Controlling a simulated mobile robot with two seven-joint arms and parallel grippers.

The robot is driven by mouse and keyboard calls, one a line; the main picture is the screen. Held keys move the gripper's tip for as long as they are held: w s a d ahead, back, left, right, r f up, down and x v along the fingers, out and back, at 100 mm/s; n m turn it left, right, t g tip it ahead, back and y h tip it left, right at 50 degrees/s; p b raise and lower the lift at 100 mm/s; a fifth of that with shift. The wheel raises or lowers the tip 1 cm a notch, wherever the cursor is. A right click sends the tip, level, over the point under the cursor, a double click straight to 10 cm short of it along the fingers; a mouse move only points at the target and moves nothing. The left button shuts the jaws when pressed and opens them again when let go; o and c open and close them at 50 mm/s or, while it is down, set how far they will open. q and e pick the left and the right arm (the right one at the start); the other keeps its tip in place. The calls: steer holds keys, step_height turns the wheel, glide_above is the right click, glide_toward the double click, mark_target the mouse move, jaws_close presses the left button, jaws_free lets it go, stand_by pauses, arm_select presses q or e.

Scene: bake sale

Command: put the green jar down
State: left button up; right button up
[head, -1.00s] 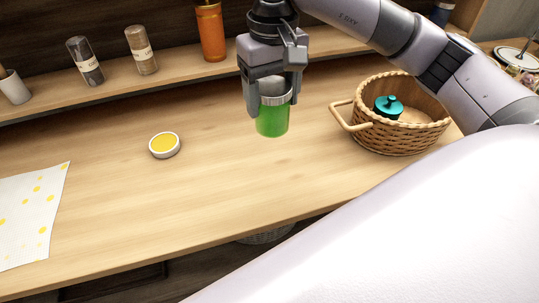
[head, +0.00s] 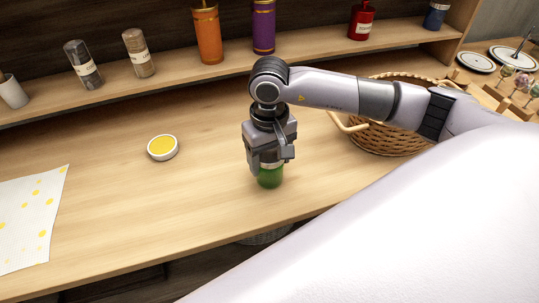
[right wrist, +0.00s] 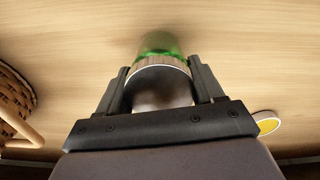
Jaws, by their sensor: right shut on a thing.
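The green jar (head: 270,179) is upright at the front middle of the wooden counter, low over it or on it; I cannot tell whether its base touches the wood. My right gripper (head: 268,165) is above the jar and shut around its upper part. My left gripper is not in view.
A wicker basket (head: 385,140) stands to the right, partly behind my arm. A spotted cloth (head: 30,215) lies far left. Bottles and shakers line the back shelf (head: 170,82). The counter around the jar is clear.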

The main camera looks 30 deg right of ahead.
steer(key=o, duration=1.1)
steer(key=shift+r, duration=0.3)
step_height(320, 180, up, 12)
steer(key=b, duration=0.1)
steer(key=shift+f, duration=0.2)
